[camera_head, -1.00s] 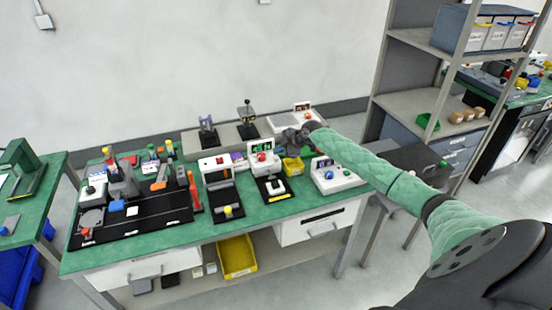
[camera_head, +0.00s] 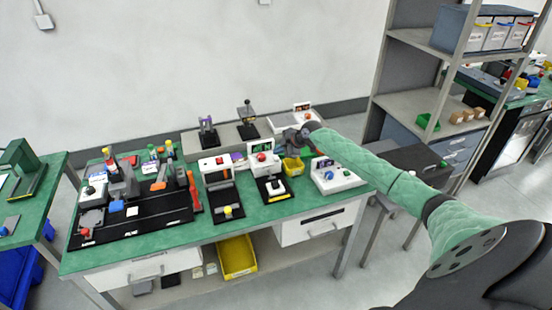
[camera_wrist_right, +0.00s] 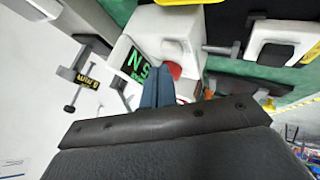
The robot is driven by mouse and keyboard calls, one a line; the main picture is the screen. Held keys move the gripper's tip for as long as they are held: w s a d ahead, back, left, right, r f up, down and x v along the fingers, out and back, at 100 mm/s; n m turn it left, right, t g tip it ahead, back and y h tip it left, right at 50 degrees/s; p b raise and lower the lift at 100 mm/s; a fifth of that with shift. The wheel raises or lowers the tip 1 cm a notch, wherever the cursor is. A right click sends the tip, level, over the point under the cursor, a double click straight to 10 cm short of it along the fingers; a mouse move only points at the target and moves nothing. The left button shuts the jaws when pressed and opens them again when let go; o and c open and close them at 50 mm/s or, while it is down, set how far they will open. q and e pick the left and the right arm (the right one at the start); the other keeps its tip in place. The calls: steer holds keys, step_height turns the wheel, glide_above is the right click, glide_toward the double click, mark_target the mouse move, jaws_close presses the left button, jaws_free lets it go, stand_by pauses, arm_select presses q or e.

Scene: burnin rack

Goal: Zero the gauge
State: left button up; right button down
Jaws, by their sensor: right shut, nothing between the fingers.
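A white box with a small display and a red button, which looks like the gauge (camera_head: 262,159), stands near the middle of the green bench; a black base with a white block lies in front of it. In the right wrist view this box (camera_wrist_right: 148,27) shows large green characters on a dark display (camera_wrist_right: 136,67). The red button (camera_wrist_right: 174,70) is beside it, partly hidden by my fingers. My right gripper (camera_head: 289,152) is shut and empty, close to the box's right side in the head view. Its fingertips (camera_wrist_right: 164,72) appear by the button; I cannot tell whether they touch it. My left gripper is out of view.
Black trays with tools (camera_head: 150,215) fill the bench's left side.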

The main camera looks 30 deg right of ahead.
stand_by(0.3)
steer(key=shift+f+b, duration=0.4)
steer(key=shift+b, duration=0.1)
steer(key=shift+f+b, duration=0.5)
steer(key=shift+f, duration=0.05)
stand_by(1.2)
steer(key=shift+r, duration=0.15)
steer(key=shift+r+p, duration=0.3)
steer(key=shift+r, duration=0.55)
